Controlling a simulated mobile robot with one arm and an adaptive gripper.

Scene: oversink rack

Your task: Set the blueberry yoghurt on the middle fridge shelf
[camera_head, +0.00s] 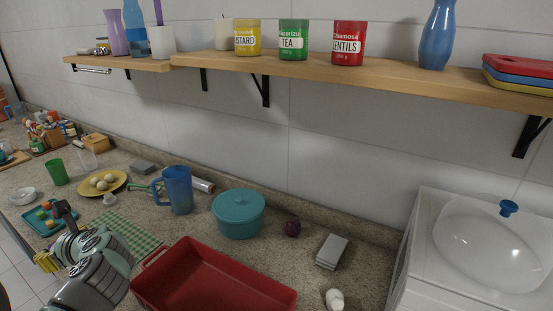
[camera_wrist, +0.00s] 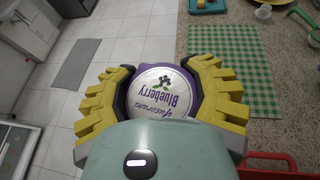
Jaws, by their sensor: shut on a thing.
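The blueberry yoghurt (camera_wrist: 162,92), a round pot with a white and purple lid reading "Blueberry", sits between the yellow fingers of my gripper (camera_wrist: 164,68) in the wrist view. My gripper is shut on it, one finger on each side. In the head view my gripper (camera_head: 47,261) is at the lower left, by the counter's front edge; I cannot make out the pot there. No middle fridge shelf can be made out in either view. A pale framed unit (camera_wrist: 16,150) shows partly at the lower left of the wrist view; I cannot tell what it is.
A red tray (camera_head: 215,283), a green checked cloth (camera_head: 138,238), a blue jug (camera_head: 179,190) and a teal pot (camera_head: 238,213) stand on the counter. A white appliance (camera_head: 420,235) with a clear dome is at right. Floor tiles (camera_wrist: 110,20) are open beside the counter.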

